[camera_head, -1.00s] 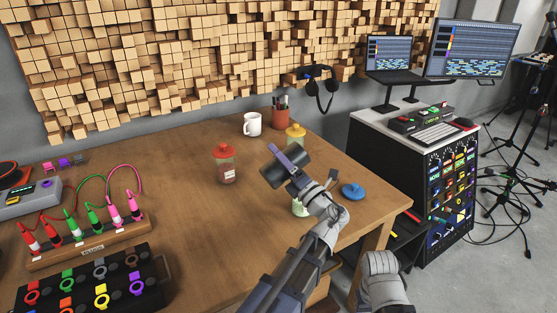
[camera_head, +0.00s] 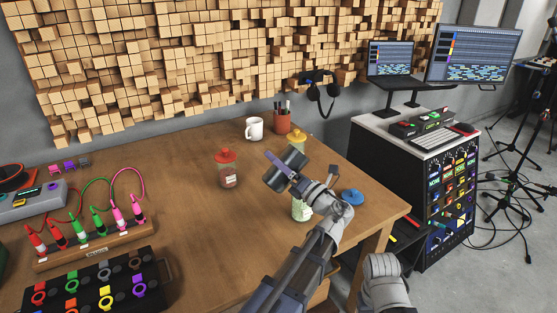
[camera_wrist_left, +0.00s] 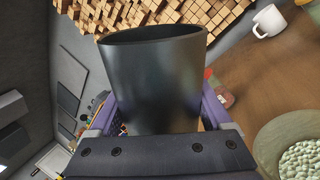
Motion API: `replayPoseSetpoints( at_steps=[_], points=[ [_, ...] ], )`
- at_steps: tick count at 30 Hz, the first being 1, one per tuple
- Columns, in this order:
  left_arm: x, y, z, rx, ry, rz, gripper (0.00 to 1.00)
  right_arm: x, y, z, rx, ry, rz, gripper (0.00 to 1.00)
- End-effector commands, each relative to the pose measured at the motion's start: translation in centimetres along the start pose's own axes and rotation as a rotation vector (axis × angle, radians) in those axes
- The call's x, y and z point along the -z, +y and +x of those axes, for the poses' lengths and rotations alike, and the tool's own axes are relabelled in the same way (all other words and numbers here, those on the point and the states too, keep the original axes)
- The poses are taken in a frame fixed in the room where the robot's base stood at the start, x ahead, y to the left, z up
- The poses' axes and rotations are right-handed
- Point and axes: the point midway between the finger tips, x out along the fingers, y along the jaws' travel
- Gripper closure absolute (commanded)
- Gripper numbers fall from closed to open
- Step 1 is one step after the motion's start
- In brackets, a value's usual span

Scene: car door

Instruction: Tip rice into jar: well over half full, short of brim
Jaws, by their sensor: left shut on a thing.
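My left gripper (camera_head: 284,164) is shut on a dark metallic cup (camera_head: 293,160), held tilted above the table. The cup (camera_wrist_left: 152,85) fills the middle of the left wrist view between the purple fingers; its inside looks dark and I see no rice in it. An open clear jar (camera_head: 301,211) stands on the table just below the wrist, partly hidden by my arm. In the left wrist view the jar (camera_wrist_left: 262,150) is at the lower right, with pale greenish-white grains inside; their exact level is hard to tell. My right gripper is out of view.
A blue lid (camera_head: 352,197) lies right of the jar. A red-lidded jar (camera_head: 228,170), a yellow-lidded jar (camera_head: 297,138), a white mug (camera_head: 254,128) and a pen cup (camera_head: 282,121) stand behind. Cable and plug racks (camera_head: 95,250) fill the left. The table's middle is clear.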

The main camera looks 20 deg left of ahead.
Motion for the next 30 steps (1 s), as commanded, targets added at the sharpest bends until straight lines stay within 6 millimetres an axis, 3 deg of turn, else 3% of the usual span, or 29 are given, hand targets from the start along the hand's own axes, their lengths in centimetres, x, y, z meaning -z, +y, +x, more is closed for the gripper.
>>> replayPoseSetpoints(
  at_steps=[4,12,23,30],
  points=[
    [-0.3,0.2,0.1,0.000,0.014,-0.035,0.95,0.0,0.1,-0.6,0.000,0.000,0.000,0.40],
    [-1.1,0.9,0.4,0.000,0.124,-0.301,0.95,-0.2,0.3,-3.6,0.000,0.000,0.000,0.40],
    [-1.0,0.9,0.3,0.000,0.163,-0.396,0.95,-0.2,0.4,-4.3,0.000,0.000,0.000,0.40],
    [-1.8,1.7,0.7,0.001,0.249,-0.601,0.95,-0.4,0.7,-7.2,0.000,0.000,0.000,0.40]
  ],
)
